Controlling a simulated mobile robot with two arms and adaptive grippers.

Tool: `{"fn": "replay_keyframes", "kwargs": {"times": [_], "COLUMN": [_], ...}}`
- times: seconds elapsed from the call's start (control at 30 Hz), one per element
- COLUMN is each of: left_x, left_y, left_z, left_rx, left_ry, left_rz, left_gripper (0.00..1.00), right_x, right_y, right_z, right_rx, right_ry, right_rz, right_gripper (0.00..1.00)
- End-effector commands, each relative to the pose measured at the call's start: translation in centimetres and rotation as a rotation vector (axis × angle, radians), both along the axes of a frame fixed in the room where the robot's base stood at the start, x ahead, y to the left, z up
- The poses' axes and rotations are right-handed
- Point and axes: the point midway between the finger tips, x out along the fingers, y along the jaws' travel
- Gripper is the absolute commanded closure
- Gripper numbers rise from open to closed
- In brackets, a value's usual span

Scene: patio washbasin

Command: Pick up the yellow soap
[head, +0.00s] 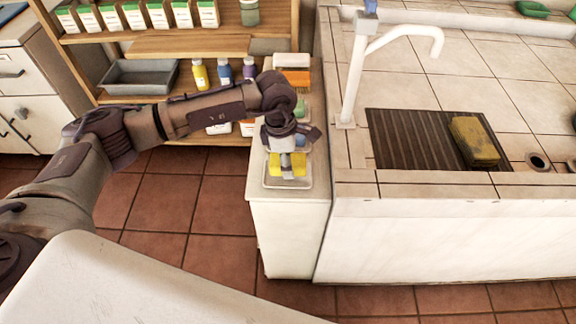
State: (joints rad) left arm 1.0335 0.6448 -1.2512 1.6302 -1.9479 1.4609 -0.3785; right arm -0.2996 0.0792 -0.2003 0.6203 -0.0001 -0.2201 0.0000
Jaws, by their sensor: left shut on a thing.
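The yellow soap (275,168) shows on both sides of my left gripper's fingers, over a small pale tray (271,184) on the narrow white cabinet. My left gripper (287,168) reaches down from above and is shut on the soap. The fingers hide the middle of the soap. I cannot tell whether the soap still touches the tray. My right gripper is not in view.
Behind the gripper, orange (296,77) and green items stand on the cabinet (288,225). Left is a wooden shelf with bottles (200,75), boxes and a grey bin (139,76). Right, the tiled basin counter has a white faucet (356,70) and a yellow block (474,141) on a dark ribbed mat (400,140).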

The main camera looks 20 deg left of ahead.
Motion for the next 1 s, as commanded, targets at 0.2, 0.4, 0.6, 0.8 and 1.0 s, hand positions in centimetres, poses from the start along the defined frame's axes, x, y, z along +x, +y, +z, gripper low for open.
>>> {"fn": "replay_keyframes", "kwargs": {"times": [0.2, 0.4, 0.6, 0.8, 1.0], "left_x": [1.2, 2.8, 3.9, 4.2, 4.2], "left_y": [-3.0, -7.3, -9.9, -10.8, -10.9], "left_z": [3.3, 6.0, 7.9, 8.5, 8.6], "left_rx": [-0.004, -0.003, -0.001, 0.0, 0.0], "left_ry": [-0.007, -0.005, -0.003, -0.001, -0.001], "left_rz": [-0.004, -0.002, 0.0, 0.001, 0.001], "left_gripper": [0.95, 0.95, 0.95, 0.95, 0.95], "right_x": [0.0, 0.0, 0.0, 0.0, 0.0], "right_y": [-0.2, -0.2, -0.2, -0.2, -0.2], "right_z": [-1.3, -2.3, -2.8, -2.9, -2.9], "right_rx": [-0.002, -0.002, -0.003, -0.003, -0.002], "right_ry": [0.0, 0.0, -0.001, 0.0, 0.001], "right_rz": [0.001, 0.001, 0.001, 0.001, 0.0], "right_gripper": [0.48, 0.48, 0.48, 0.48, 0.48]}}
